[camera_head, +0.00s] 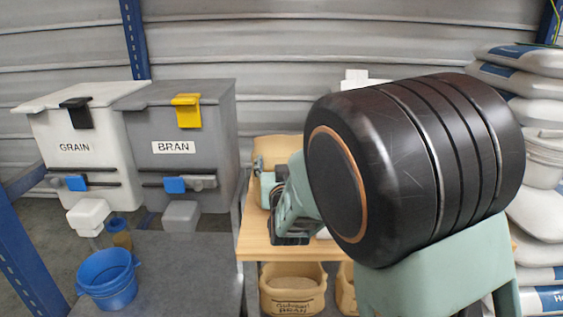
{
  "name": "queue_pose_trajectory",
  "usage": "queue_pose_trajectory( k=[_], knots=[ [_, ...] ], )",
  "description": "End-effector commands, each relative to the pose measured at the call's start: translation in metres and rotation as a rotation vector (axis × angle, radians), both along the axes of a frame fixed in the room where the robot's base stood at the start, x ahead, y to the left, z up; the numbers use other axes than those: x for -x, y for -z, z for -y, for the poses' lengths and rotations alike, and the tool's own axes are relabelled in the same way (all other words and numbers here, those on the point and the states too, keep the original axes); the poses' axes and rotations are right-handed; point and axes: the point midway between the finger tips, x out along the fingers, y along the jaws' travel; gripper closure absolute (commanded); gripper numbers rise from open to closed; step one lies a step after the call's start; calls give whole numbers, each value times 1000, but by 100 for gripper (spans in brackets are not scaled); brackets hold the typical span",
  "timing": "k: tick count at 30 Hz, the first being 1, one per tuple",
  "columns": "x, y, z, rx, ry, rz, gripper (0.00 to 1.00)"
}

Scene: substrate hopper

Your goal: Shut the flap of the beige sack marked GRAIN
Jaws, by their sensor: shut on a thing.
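A beige thing (272,148), perhaps the top of a sack, stands on the wooden table behind my arm. Most of it is hidden, and no GRAIN marking shows on it. My gripper (266,186) is at its near side, partly hidden by my own arm. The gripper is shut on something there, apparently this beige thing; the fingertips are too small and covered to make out. I cannot tell how the flap stands.
A white hopper (75,125) marked GRAIN and a grey hopper (190,125) marked BRAN stand left. A blue bucket (107,285) sits on the grey bench (190,262). Below the wooden table (252,240) is a beige sack (292,288) marked BRAN. White sacks (535,85) are stacked right.

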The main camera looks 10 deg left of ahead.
Motion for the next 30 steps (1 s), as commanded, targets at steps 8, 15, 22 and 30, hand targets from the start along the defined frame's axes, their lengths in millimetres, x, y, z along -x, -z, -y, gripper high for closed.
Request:
queue_pose_trajectory(
  k=[8, 15, 22, 30],
  knots=[
    [3, 20, 0, 15, 0, -30, 86],
    [3, 20, 0, 16, -1, -31, 38],
    [2, 15, 0, 11, 0, -22, 25],
    [6, 11, 1, 8, 0, -16, 25]
  ],
)
